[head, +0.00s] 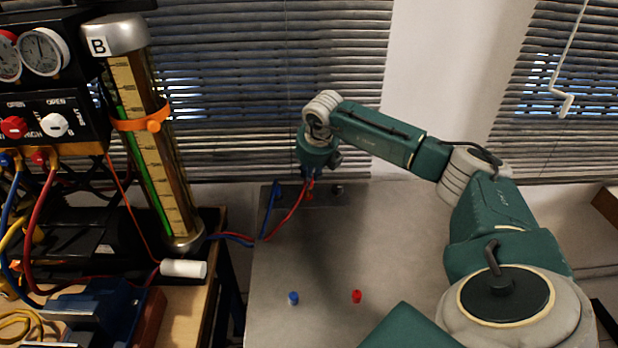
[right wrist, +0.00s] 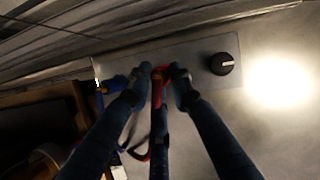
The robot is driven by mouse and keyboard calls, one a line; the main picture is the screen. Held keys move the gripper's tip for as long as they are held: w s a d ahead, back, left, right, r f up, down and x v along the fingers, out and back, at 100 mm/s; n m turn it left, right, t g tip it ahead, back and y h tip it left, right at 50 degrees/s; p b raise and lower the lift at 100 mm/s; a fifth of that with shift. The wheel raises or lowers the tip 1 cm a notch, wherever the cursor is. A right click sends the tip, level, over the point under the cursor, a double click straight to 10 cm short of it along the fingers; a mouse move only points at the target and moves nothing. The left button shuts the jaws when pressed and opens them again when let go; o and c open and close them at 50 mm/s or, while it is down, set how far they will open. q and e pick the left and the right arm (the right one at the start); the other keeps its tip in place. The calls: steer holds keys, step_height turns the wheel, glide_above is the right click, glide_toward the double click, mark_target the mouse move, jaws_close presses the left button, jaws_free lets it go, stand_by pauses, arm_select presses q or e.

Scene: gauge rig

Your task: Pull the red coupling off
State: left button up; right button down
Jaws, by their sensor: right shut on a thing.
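The red coupling (right wrist: 157,88) is between the fingers of my right gripper (right wrist: 161,74) in the right wrist view, at the metal plate (right wrist: 200,55). The fingers are closed on it and partly hide it; I cannot tell whether it is still seated. In the head view my right gripper (head: 309,184) points down over the plate at the back of the grey table, with the red hose (head: 288,220) running from it to the left. The blue hose (head: 268,208) reaches the plate just left of the gripper. My left gripper is not in view.
A black knob (right wrist: 222,64) sits on the plate to the right of the gripper. A blue cap (head: 293,298) and a red cap (head: 356,296) lie on the grey table (head: 320,250). The gauge rig with a tall sight tube (head: 155,150) stands at the left. The table's middle is mostly clear.

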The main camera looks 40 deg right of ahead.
steer(key=shift+w+a+r+p, duration=0.15)
steer(key=shift+r+p, duration=0.65)
steer(key=shift+r, duration=0.55)
steer(key=shift+f, duration=0.1)
